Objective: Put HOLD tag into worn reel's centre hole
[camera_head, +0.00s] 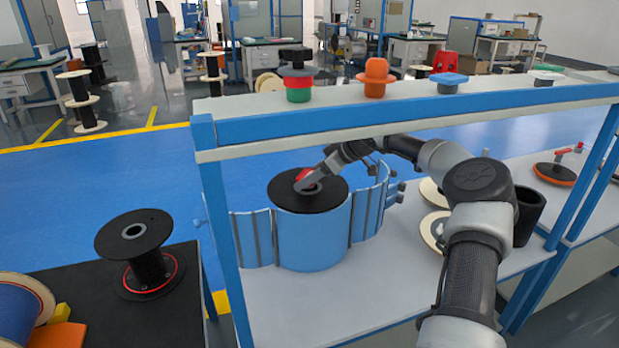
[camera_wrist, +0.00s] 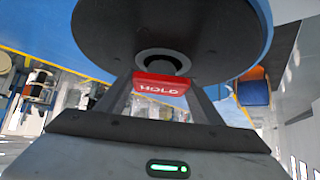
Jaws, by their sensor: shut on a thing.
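The red HOLD tag (camera_wrist: 161,84), with white lettering, is gripped between the fingers of my gripper (camera_wrist: 160,95) in the wrist view. A black reel flange (camera_wrist: 235,30) with a grey-rimmed centre hole (camera_wrist: 163,60) faces the gripper. The tag overlaps the hole's near edge in that picture; I cannot tell whether it touches. In the head view my gripper (camera_head: 308,183) is over the middle of this black reel (camera_head: 325,198), above a blue drum-shaped body (camera_head: 315,240). The red tag (camera_head: 304,174) shows there too, and the arm partly hides the hole. No label shows which reel is worn.
Curved blue panels (camera_head: 250,240) stand on both sides of the drum. A shelf beam (camera_head: 400,125) runs above my forearm. Another black reel (camera_head: 133,230) stands on a dark table at left. A black cylinder (camera_head: 528,215) and pale discs (camera_head: 433,225) are at right.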

